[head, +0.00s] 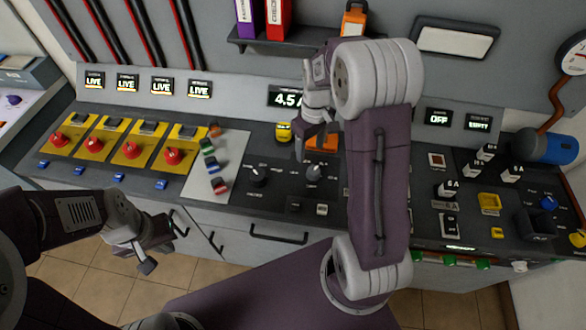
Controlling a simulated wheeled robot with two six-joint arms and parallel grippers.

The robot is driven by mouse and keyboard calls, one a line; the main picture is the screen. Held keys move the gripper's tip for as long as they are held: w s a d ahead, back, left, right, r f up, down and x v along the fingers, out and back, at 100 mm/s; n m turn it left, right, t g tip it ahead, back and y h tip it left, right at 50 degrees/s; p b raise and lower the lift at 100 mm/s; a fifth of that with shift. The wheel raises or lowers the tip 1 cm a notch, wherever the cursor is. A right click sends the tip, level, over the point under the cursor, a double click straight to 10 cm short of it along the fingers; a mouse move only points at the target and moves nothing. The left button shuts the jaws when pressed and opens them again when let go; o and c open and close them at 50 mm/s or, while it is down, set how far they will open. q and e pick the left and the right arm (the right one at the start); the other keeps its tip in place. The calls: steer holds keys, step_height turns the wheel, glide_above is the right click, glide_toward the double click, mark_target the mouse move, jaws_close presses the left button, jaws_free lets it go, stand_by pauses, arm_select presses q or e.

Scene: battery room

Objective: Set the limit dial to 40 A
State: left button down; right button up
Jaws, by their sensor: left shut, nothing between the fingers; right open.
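Two dials sit on the dark middle panel: a black knob (258,173) and, to its right, a grey knob (314,173). Small marks surround both, too small to read, so I cannot tell which is the limit dial or its setting. My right gripper (314,142) is open, pointing down just above and behind the grey knob, apparently apart from it. A display (287,97) behind it reads about 4.5 A and is partly covered by my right arm. My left gripper (148,262) is shut and empty, low in front of the cabinet drawers.
Red rotary switches (94,145) on yellow plates stand at the left under LIVE signs. Coloured plugs (211,160) lie on a pale plate left of the dials. An orange block (322,143) is behind my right gripper. Fuse blocks (448,188) and a blue cylinder (548,146) are at the right.

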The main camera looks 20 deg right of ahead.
mark_target(314, 170)
steer(key=shift+s+d+f, duration=0.2)
steer(key=shift+s+d, duration=0.15)
steer(key=shift+d, duration=0.2)
steer(key=shift+s+d+f, duration=0.15)
steer(key=shift+s+d, duration=0.15)
steer(key=shift+d, duration=0.2)
steer(key=shift+s+d+f, duration=0.15)
steer(key=shift+f, duration=0.05)
steer(key=f, duration=0.2)
steer(key=a+f, duration=0.1)
steer(key=f, duration=0.1)
steer(key=shift+w+a+f, duration=0.15)
steer(key=shift+w+f, duration=0.05)
steer(key=shift+f, duration=0.2)
steer(key=f, duration=0.2)
steer(key=shift+d+f, duration=0.2)
steer(key=shift+f, duration=0.15)
steer(key=shift+s+f, duration=0.1)
steer(key=shift+f, duration=0.45)
arm_select(q)
steer(key=shift+s+d, duration=0.4)
steer(key=shift+d, duration=0.15)
arm_select(e)
steer(key=shift+a, duration=0.1)
jaws_close()
